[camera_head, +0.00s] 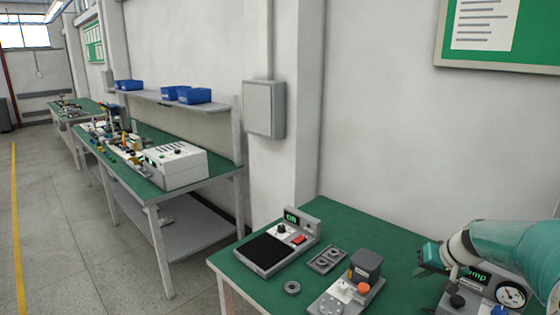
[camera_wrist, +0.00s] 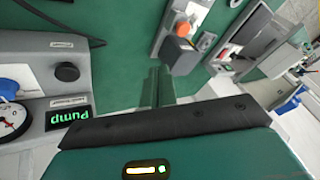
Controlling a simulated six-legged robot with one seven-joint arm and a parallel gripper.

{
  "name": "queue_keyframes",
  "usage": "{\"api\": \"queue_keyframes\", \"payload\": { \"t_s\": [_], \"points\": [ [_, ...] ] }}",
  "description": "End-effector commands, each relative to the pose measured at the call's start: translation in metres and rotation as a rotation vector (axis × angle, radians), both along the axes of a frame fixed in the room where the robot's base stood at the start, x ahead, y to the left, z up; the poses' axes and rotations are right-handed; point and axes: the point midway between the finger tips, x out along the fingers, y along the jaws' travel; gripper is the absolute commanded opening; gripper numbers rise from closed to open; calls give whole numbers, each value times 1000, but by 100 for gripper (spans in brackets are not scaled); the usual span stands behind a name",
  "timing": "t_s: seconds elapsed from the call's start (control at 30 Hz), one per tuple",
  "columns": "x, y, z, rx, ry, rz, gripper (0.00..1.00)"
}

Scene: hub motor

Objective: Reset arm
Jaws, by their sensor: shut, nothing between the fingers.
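My arm (camera_head: 510,242) is teal and white and reaches in from the right edge of the head view. My gripper (camera_head: 430,258) hangs above the right part of the green table. In the wrist view, its narrow green fingers (camera_wrist: 158,88) are together and hold nothing. A pump unit (camera_head: 480,285) with a lit "Pump" display and a round gauge stands under the arm and is partly hidden by it. The same unit fills the left of the wrist view (camera_wrist: 35,75).
The green table (camera_head: 340,215) holds a dark-topped device (camera_head: 268,250), a two-hole block (camera_head: 327,261), a ring (camera_head: 292,288) and a grey unit with an orange knob (camera_head: 350,285). A cluttered bench (camera_head: 155,232) stands farther left. The grey floor (camera_head: 60,230) is open at left.

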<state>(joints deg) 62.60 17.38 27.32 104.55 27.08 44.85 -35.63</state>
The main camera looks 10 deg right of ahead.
Motion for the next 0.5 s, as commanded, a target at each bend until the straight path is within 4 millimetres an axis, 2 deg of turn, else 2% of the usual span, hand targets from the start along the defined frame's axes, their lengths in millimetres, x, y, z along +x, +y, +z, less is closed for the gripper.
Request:
{"api": "queue_keyframes", "payload": {
  "t_s": [0.03, 0.2, 0.37, 0.5],
  "points": [
    [-2, 24, 8, -29, 21, 29, 0],
    [-19, 86, 28, -109, 80, 83, 0],
    [-43, 137, 46, -182, 111, 122, 0],
    [-69, 176, 60, -238, 121, 149, 0]
  ]
}}
